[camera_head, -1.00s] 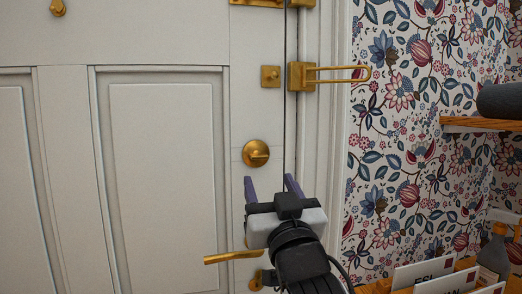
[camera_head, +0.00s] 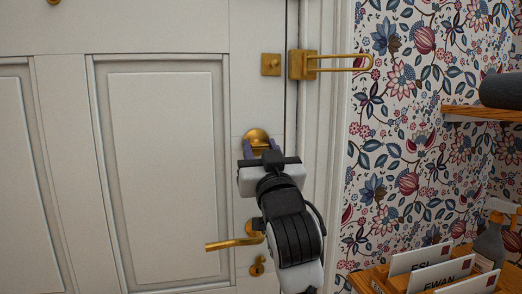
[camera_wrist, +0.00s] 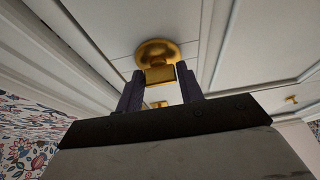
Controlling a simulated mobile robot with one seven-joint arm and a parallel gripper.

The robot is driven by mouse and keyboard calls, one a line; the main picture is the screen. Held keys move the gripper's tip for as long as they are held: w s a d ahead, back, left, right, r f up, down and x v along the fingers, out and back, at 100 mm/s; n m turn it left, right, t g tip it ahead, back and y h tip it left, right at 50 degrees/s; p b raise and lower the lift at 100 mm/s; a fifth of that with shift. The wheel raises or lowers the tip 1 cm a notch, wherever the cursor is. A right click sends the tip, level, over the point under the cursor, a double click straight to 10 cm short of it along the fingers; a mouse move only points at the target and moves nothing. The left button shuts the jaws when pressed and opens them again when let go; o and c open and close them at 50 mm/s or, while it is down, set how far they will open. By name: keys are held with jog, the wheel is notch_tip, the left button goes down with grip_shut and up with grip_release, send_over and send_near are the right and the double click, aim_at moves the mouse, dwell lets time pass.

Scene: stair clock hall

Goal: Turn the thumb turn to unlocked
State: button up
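The brass thumb turn (camera_head: 257,137) is a round rose on the white door, partly hidden behind my gripper in the head view. In the wrist view its round rose (camera_wrist: 156,53) and the knob piece (camera_wrist: 160,74) show straight ahead. My gripper (camera_head: 261,147) is at the thumb turn, its two purple fingers apart. In the wrist view the fingers of my gripper (camera_wrist: 160,76) stand on either side of the knob, with a small gap showing at least on the left. I cannot tell whether either finger touches it.
Below the thumb turn are a brass lever handle (camera_head: 232,243) and a keyhole plate (camera_head: 257,266). Above it is a brass swing-bar guard (camera_head: 325,62) on the frame. At right are a shelf (camera_head: 480,111), a letter rack (camera_head: 375,280) and a spray bottle (camera_head: 490,243).

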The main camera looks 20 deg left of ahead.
jog(key=c, duration=0.5)
jog(key=shift+n, duration=0.4)
jog(key=n+g+y, duration=0.1)
jog(key=n+g, duration=0.1)
jog(key=n, duration=0.4)
jog(key=n+g+y, duration=0.1)
jog(key=n+g, duration=0.2)
jog(key=n, duration=0.2)
jog(key=n+g+y, duration=0.1)
jog(key=n+g, duration=0.1)
jog(key=n, duration=0.4)
jog(key=shift+w+d+r+n+g, duration=0.15)
jog(key=shift+d+r+n+g, duration=0.15)
jog(key=shift+n+g+h+p, duration=0.4)
jog(key=shift+n+g, duration=0.3)
jog(key=shift+n, duration=1.3)
